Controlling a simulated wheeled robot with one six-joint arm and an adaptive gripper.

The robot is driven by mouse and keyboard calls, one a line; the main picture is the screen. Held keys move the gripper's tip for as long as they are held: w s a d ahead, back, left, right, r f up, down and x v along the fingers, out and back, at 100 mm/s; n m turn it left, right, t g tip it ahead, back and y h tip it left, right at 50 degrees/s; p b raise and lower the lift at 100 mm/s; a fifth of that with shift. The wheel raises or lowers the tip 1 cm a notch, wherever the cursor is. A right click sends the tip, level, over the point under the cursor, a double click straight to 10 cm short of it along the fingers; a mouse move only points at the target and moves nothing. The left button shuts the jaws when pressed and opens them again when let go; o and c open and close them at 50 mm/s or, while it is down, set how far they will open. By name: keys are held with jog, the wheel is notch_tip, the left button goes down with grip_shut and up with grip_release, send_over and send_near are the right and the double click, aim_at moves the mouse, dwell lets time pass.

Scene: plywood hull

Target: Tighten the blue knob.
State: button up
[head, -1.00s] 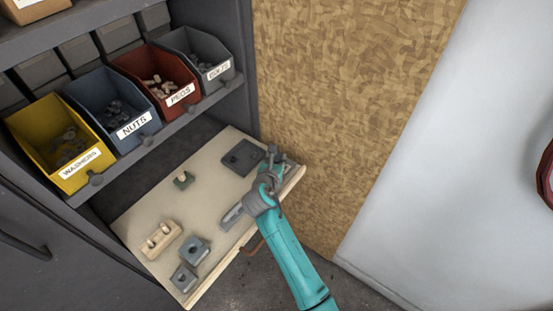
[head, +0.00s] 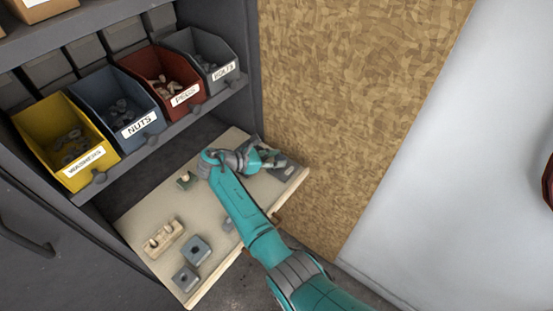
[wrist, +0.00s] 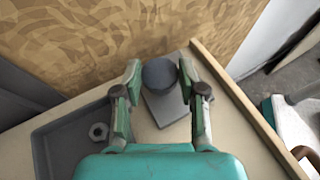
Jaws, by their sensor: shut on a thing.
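The blue knob (wrist: 160,74) shows dark blue-grey and round in the wrist view. It stands on a grey block (wrist: 168,107) near the far end of the wooden drawer board. My gripper (wrist: 160,80) has one finger on each side of the knob and is shut on it. In the head view my gripper (head: 270,158) is over the right end of the board, pointing right, and it and my arm hide the knob.
A grey tray (wrist: 62,135) with a nut (wrist: 98,131) lies left of the gripper. A chipboard wall (head: 345,90) stands close behind.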

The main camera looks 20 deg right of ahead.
jog(key=shift+w+m+g, duration=0.2)
jog(key=shift+m+g, duration=0.9)
jog(key=shift+g, duration=0.2)
jog(key=shift+w+m+g, duration=0.15)
jog(key=shift+m+g, duration=1.05)
jog(key=shift+g, duration=0.2)
jog(key=o, duration=1.1)
jog(key=shift+o, duration=0.2)
jog(key=shift+s+n+t, duration=0.2)
jog(key=shift+n+t, duration=0.7)
jog(key=shift+t, duration=0.2)
